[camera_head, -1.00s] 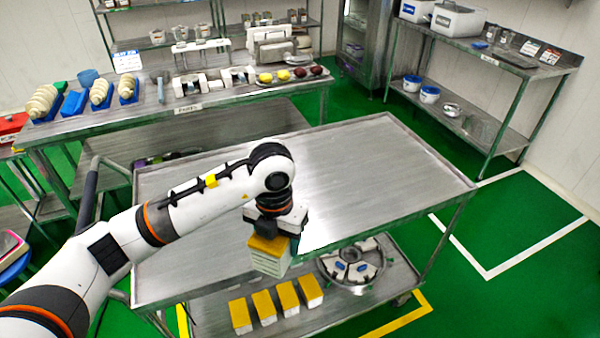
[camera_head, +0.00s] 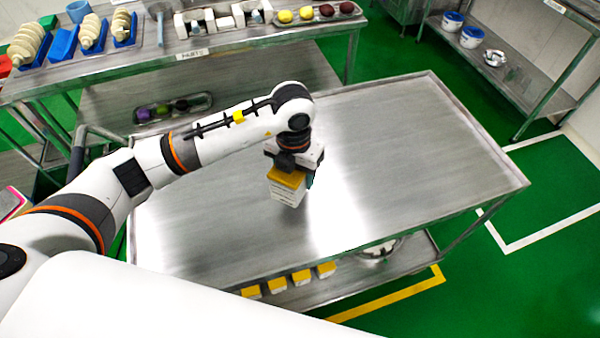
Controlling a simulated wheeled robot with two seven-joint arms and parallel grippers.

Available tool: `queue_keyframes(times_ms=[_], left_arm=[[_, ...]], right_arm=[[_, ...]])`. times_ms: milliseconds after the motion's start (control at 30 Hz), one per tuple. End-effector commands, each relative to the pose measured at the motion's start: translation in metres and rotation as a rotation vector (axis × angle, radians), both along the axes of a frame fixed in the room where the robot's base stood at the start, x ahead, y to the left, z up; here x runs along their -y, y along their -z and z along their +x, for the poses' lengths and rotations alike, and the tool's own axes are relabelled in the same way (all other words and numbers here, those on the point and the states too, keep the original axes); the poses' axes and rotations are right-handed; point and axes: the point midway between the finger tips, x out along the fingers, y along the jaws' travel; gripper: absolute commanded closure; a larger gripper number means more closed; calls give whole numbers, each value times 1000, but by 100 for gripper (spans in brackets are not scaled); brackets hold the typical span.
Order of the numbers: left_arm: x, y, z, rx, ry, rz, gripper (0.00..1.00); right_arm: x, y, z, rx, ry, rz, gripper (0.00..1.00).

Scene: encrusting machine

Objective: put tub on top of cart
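The cart (camera_head: 400,130) has a bare metal top that fills the middle of the view. My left gripper (camera_head: 290,168) reaches in over the cart top from the left. It is shut on a tub (camera_head: 288,190), a pale box with a yellow top. The tub is over the cart top, left of its middle and slightly tilted. I cannot tell whether its bottom touches the surface. The fingers are mostly hidden by the wrist and the tub. My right gripper is not in view.
Several more yellow-topped tubs (camera_head: 302,277) sit on the cart's lower shelf, beside a partly hidden round metal part (camera_head: 378,252). A parts table (camera_head: 120,70) stands behind, with a side shelf (camera_head: 520,85) at upper right. The rest of the cart top is clear.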

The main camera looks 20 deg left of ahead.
Motion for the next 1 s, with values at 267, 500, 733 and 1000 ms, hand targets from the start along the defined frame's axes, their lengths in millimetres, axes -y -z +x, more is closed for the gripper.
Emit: queue_keyframes(times_ms=[267,500,733,1000], left_arm=[[0,23,0,1,0,0,75],[1,50,0,2,1,-1,75],[0,51,1,3,1,-1,75],[0,54,0,1,0,0,17]], right_arm=[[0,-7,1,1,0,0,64],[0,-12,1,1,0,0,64],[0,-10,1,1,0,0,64],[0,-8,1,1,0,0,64]])
